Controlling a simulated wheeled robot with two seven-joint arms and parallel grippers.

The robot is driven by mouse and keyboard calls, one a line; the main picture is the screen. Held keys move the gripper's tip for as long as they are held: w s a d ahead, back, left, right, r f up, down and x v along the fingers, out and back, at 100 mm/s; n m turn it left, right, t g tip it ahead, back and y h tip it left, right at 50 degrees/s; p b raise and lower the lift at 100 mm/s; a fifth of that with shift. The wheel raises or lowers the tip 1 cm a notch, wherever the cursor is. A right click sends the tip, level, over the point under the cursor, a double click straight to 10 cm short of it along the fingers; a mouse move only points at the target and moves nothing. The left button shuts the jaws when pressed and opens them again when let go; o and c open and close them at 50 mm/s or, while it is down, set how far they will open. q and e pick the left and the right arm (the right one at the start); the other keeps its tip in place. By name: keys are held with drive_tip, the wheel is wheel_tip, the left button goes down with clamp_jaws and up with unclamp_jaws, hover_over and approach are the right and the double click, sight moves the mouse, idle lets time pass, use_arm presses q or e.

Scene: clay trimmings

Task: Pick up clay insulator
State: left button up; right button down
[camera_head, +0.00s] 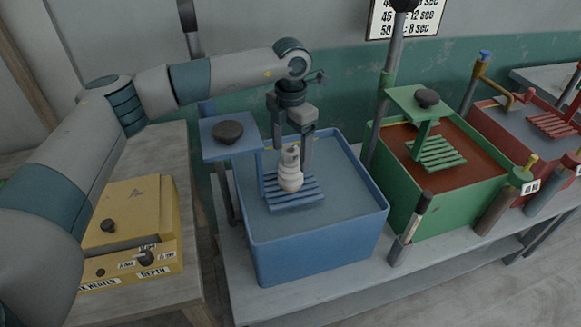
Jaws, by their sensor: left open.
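The clay insulator (290,172) is a small cream-coloured, ribbed piece. It stands upright on a blue slatted rack (300,199) inside the blue tub (322,240). My left gripper (291,165) comes down from above with its fingers pointing down. It is open, with one finger on each side of the insulator's upper part. I cannot tell whether either finger touches it. My right gripper does not show.
A blue post with a plate and dark knob (228,132) stands at the tub's left. A green tub (440,198) and a red tub (490,122) stand to the right. A yellow box (130,217) sits on the left table. A dark-topped marker-like rod (410,229) stands in front.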

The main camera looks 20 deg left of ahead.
sight(291, 164)
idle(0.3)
use_arm(q)
drive_tip(key=shift+f+p, duration=0.8)
drive_tip(key=shift+p, duration=0.15)
wheel_tip(291, 164, down, 3)
drive_tip(key=shift+r+p, duration=0.1)
drive_tip(key=shift+p, duration=0.6)
drive_tip(key=shift+f, duration=0.4)
drive_tip(key=shift+c, duration=0.2)
drive_tip(key=shift+r, duration=0.1)
drive_tip(key=c, duration=1.7)
